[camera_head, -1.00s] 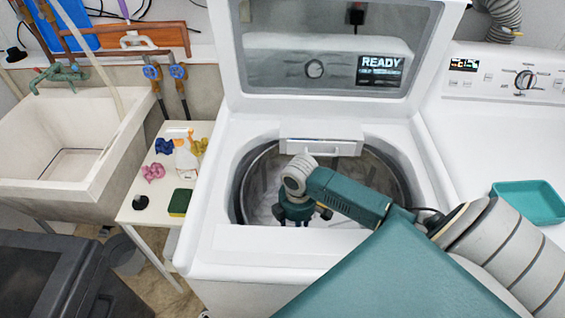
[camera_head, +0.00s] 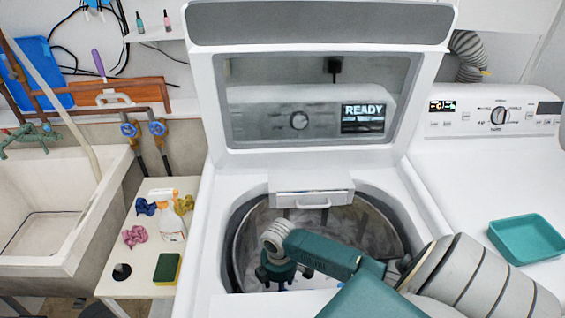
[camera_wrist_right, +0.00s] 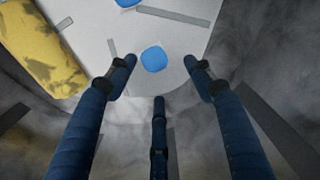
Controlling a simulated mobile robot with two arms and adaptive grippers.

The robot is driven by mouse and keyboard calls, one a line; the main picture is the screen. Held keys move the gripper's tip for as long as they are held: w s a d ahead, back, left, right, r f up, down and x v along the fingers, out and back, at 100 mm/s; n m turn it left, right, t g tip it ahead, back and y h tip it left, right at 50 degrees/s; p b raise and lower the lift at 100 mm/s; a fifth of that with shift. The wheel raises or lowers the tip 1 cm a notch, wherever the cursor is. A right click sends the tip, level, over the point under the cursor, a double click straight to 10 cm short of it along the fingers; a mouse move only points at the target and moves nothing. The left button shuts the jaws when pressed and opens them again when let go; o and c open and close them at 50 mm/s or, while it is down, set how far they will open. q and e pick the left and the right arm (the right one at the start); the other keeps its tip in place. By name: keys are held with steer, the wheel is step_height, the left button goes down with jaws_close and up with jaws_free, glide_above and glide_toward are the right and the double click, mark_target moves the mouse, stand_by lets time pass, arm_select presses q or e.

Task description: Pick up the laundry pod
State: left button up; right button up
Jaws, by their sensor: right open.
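My right gripper (camera_head: 278,270) is inside the open top-loading washer's drum (camera_head: 385,245), reaching down from the right. In the right wrist view my right gripper (camera_wrist_right: 160,78) has its three dark blue fingers spread, with nothing between them. Beyond the fingertips are a small round blue spot (camera_wrist_right: 154,59) on a pale surface and a second blue spot (camera_wrist_right: 128,2) cut by the top edge. A yellow mottled thing (camera_wrist_right: 40,45) lies at the upper left. I cannot tell which of these is the laundry pod. My left gripper is out of view.
The washer's lid (camera_head: 310,20) stands open behind the drum. A dispenser drawer (camera_head: 311,191) juts over its back rim. A side table (camera_head: 140,285) at the left holds small coloured items, a bottle and a sponge (camera_head: 167,268). A teal tray (camera_head: 527,238) sits at the right.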

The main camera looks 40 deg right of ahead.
steer(key=shift+s+d+f, duration=0.1)
steer(key=shift+d+f, duration=0.1)
steer(key=shift+f, duration=0.45)
steer(key=shift+d+f, duration=0.2)
steer(key=shift+f, duration=1.3)
steer(key=c, duration=0.8)
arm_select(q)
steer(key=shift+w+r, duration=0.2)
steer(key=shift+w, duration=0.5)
